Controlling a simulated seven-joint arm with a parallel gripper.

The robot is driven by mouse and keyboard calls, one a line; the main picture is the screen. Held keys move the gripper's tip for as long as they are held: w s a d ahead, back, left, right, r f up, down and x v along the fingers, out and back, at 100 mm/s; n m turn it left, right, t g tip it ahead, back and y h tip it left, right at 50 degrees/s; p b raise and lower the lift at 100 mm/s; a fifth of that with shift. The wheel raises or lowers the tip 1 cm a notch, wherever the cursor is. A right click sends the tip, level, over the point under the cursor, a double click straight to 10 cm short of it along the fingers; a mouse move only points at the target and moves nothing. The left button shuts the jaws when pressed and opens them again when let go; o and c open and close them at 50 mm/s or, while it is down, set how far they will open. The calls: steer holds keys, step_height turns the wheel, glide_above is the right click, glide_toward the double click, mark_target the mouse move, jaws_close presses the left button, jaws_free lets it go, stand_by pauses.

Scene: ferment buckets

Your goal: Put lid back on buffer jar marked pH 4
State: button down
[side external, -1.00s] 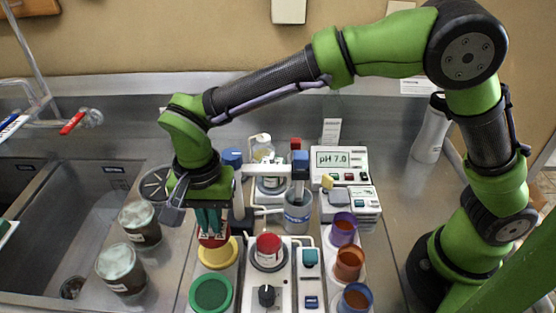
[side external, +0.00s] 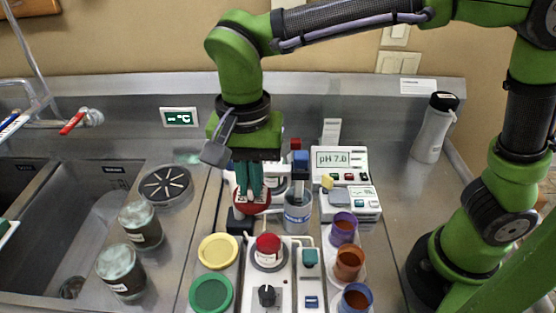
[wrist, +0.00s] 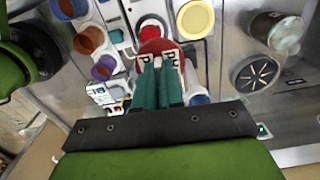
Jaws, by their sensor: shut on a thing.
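My gripper (side external: 251,194) is shut on a red lid (side external: 252,204) and holds it level, left of the glass beaker with the blue band (side external: 296,216). In the wrist view the red lid (wrist: 150,46) sticks out beyond the teal fingertips (wrist: 158,62). A red-topped jar with a white label (side external: 268,247) stands on the white stirrer, in front of the held lid and apart from it. I cannot read its marking. A yellow lid (side external: 218,251) and a green lid (side external: 211,294) are at the left of the stirrer. Whatever is directly behind the fingers is hidden.
The pH meter (side external: 341,160) reads 7.0. Purple, orange and blue-rimmed cups (side external: 348,262) stand at the right. Two dark jars with pale tops (side external: 140,224) stand by the sink (side external: 75,225) at the left. A grey bottle (side external: 434,128) stands at the back right.

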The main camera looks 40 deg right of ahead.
mark_target(266, 193)
steer(key=shift+m, duration=0.3)
steer(key=f, duration=0.1)
steer(key=s+d+f, duration=0.1)
steer(key=d+f, duration=0.1)
steer(key=shift+s+f, duration=0.2)
steer(key=shift+s, duration=0.2)
steer(key=shift+w+a+f, duration=0.1)
steer(key=shift+f, duration=0.05)
step_height(266, 193, down, 6)
steer(key=shift+f, duration=0.2)
stand_by(1.6)
steer(key=c, duration=0.7)
jaws_free()
steer(key=shift+r, duration=0.1)
steer(key=shift+r, duration=3.4)
